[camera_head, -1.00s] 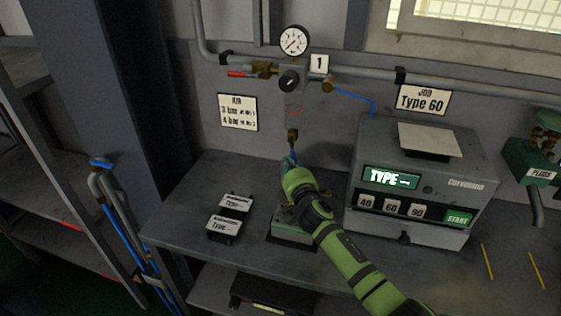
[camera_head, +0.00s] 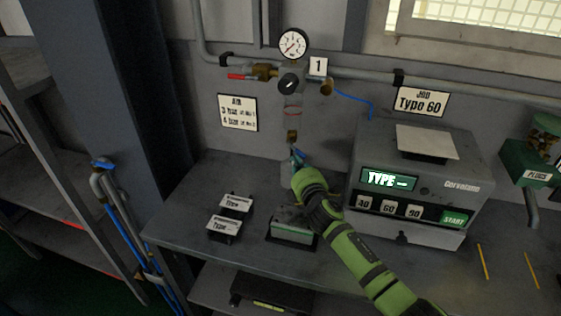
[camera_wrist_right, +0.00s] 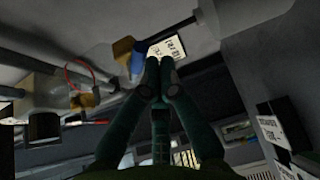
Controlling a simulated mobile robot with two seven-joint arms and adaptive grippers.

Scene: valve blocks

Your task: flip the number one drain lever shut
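The number one unit hangs on the wall pipe by the "1" sign (camera_head: 318,67), with a round gauge (camera_head: 293,43) above. Below its bowl is a brass drain valve (camera_head: 292,136), which also shows in the right wrist view (camera_wrist_right: 122,48). Its small blue drain lever (camera_head: 299,154) slants down and right, close to my right gripper (camera_head: 298,166). In the right wrist view the blue lever (camera_wrist_right: 138,60) is just left of the closed fingertips (camera_wrist_right: 160,62). Contact is unclear. Nothing shows between the fingers. My left gripper is out of view.
A red-handled valve (camera_head: 240,77) is left on the pipe. A Corvelano machine (camera_head: 450,185) stands right of my arm. Two type plates (camera_head: 236,203) and a small block (camera_head: 292,232) are on the bench. The front-left bench top is clear.

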